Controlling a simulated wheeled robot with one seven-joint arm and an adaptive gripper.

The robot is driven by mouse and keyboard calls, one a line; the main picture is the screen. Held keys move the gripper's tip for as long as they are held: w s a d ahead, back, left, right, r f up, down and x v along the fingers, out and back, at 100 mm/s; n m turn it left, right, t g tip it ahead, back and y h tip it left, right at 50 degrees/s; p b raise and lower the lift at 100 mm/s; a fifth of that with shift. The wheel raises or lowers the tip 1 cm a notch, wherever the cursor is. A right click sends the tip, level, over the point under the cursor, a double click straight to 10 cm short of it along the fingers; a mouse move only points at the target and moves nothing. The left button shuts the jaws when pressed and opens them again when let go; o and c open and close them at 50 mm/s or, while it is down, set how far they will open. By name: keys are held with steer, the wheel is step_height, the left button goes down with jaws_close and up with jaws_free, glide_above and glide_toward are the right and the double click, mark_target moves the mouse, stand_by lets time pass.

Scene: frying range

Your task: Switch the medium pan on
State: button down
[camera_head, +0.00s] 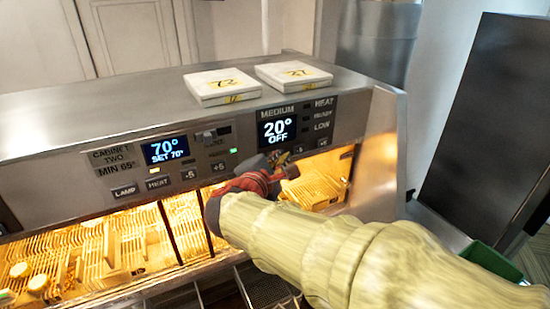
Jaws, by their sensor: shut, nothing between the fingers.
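The MEDIUM control panel (288,125) is on the right of the steel front. Its display (277,131) reads 20° OFF. Beside it are the labels HEAT, READY and LOW, with small dark lamps. My gripper (284,165) is shut and empty, just below this display, close to the panel's lower edge. I cannot tell whether the fingertips touch the panel. The medium pan itself cannot be made out.
The CABINET TWO panel (154,161) on the left reads 70°, SET 70°, with several buttons below. A green lamp glows near its right end. Two boxes (222,86) marked with numbers lie on top. Lit compartments (110,250) with food are below. A green bin (490,262) stands at lower right.

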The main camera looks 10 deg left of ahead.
steer(key=shift+w+a, duration=0.1)
steer(key=shift+w, duration=0.05)
steer(key=shift+w+a, duration=0.15)
steer(key=shift+w, duration=0.05)
stand_by(0.3)
steer(key=shift+s+b, duration=0.1)
steer(key=shift+b, duration=0.35)
steer(key=shift+s+d, duration=0.25)
steer(key=shift+s, duration=0.05)
steer(key=shift+b, duration=0.35)
steer(key=s+d+b, duration=0.1)
steer(key=s, duration=0.1)
steer(key=s+d+b, duration=0.1)
steer(key=s+d, duration=0.1)
steer(key=shift+s+d, duration=0.3)
steer(key=shift+s, duration=0.05)
